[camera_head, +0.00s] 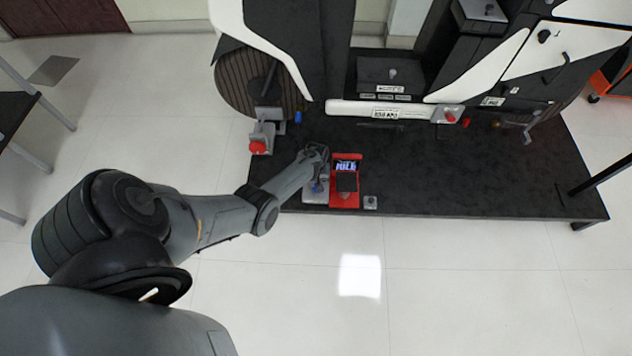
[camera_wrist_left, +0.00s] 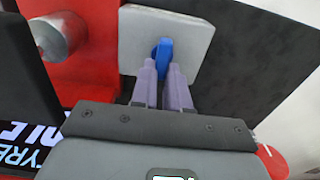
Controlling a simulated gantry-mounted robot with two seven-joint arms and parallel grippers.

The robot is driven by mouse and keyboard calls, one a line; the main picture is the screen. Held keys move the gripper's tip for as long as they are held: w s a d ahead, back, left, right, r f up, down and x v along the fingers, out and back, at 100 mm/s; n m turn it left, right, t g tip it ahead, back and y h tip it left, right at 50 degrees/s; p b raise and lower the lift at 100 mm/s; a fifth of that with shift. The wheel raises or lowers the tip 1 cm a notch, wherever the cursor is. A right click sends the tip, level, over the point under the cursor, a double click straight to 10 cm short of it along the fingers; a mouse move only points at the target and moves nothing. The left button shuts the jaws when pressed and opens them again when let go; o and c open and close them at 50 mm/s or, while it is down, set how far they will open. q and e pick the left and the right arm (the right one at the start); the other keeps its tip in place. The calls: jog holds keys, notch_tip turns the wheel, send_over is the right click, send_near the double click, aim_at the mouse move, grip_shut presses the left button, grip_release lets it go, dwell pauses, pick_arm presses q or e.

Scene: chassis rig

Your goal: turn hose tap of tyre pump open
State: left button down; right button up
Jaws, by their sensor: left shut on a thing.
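In the left wrist view the blue tap handle (camera_wrist_left: 164,52) stands out from the grey plate (camera_wrist_left: 196,38), beside the red pump body (camera_wrist_left: 95,75). My left gripper (camera_wrist_left: 163,69) is shut on the blue tap, its two purple-grey fingers on either side of it. The arm partly hides the tap in the head view.
The dark platform (camera_head: 460,175) is mostly bare right of the pump. A small grey block (camera_head: 370,202) sits close to the pump's right. A red knob (camera_head: 258,147) on a grey mount is at the left, near a wheel (camera_head: 240,85). The chassis rig stands behind.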

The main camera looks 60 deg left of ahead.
pick_arm(q)
jog(key=shift+m, duration=0.4)
jog(key=m+p, duration=0.1)
jog(key=m, duration=0.2)
jog(key=shift+w, duration=0.15)
jog(key=m, duration=0.4)
jog(key=shift+w+d+p, duration=0.1)
jog(key=shift+d+p, duration=0.2)
jog(key=m, duration=0.5)
jog(key=shift+d+m, duration=0.3)
jog(key=shift+m, duration=0.1)
jog(key=m, duration=0.4)
jog(key=shift+d, duration=0.25)
jog(key=shift+m, duration=0.3)
jog(key=c, duration=1.1)
grip_release()
